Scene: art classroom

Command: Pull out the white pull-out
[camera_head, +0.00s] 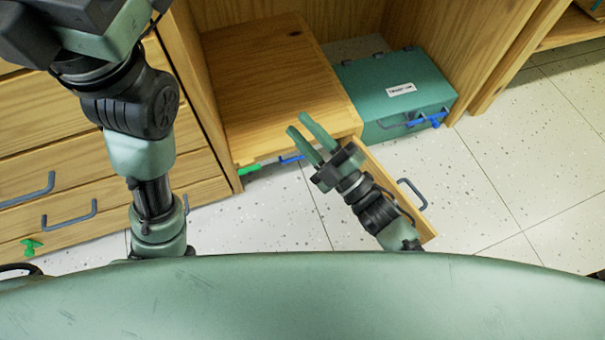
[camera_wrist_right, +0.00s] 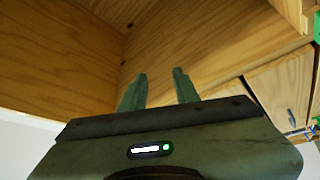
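I cannot make out a white pull-out in either view. A low wooden unit (camera_head: 268,75) stands inside the cabinet bay. A wood-coloured drawer front (camera_head: 423,226) with a grey handle (camera_head: 411,190) shows to the right of my right arm, partly hidden by it. My right gripper (camera_head: 298,122) is open and empty, its fingers appearing over the front edge of the wooden unit. In the right wrist view the same gripper (camera_wrist_right: 159,73) has its fingers apart against wooden panels.
A teal case (camera_head: 390,82) with a blue latch sits on the floor right of the unit. Wooden drawers with grey handles (camera_head: 70,214) stand at left, with a green clip (camera_head: 31,246). A green piece (camera_head: 249,169) and a blue piece (camera_head: 291,159) show below the unit's edge. Speckled floor at right is clear.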

